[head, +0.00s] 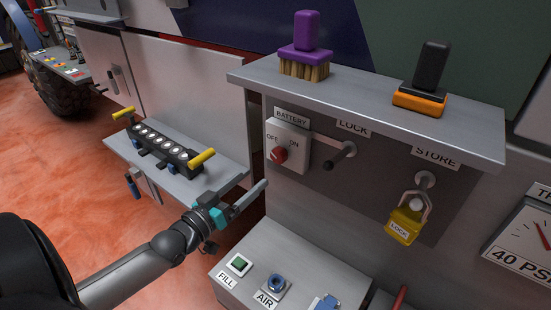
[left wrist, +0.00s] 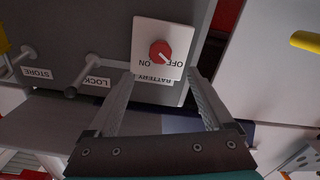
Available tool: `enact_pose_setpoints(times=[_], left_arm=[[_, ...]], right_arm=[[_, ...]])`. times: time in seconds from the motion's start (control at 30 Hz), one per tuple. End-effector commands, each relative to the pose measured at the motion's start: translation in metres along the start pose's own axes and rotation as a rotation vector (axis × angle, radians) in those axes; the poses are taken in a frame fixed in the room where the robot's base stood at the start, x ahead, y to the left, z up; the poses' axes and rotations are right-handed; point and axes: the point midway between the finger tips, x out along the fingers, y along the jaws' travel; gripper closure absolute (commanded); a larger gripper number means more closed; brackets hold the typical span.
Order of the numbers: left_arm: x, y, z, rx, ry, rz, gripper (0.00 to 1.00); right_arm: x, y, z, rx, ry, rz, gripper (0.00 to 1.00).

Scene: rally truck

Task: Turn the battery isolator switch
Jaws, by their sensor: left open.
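The battery isolator switch is a red knob (head: 278,155) on a white plate (head: 292,138) marked OFF and ON, under a BATTERY label. In the left wrist view the knob (left wrist: 160,52) appears upside down, and its white mark slants toward the OFF side. My left gripper (head: 256,186) is open and empty. In the head view it is below and left of the knob, apart from it. In the left wrist view its two fingers (left wrist: 161,76) point toward the plate, with the knob roughly centred beyond the gap. My right gripper is not in view.
Right of the switch are a dark-ended peg (head: 341,157) by LOCK and a yellow padlock (head: 405,226) by STORE. A shelf (head: 380,112) overhangs them, holding a purple brush. A black light bar (head: 160,150) lies at left. A box with FILL and AIR controls (head: 270,250) stands below.

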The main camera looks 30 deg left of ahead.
Motion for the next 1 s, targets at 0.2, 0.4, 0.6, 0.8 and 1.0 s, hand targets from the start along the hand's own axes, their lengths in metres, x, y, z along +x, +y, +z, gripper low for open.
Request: enact_pose_setpoints(times=[0.2, 0.4, 0.6, 0.8, 1.0], left_arm=[[0.030, 0.000, -0.001, 0.000, 0.003, 0.000, 0.15], [0.057, 0.000, 0.000, 0.000, 0.002, 0.000, 0.15], [0.083, 0.000, 0.000, 0.000, 0.001, -0.001, 0.15], [0.103, 0.000, 0.001, 0.001, 0.000, -0.001, 0.15], [0.114, 0.000, 0.001, 0.001, -0.002, -0.001, 0.15]], right_arm=[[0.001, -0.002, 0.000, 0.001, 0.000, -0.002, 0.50], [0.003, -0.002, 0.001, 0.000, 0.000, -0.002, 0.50], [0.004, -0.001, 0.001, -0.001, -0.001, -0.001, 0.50], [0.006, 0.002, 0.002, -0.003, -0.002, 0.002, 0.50], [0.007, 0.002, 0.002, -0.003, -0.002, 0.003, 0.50]])
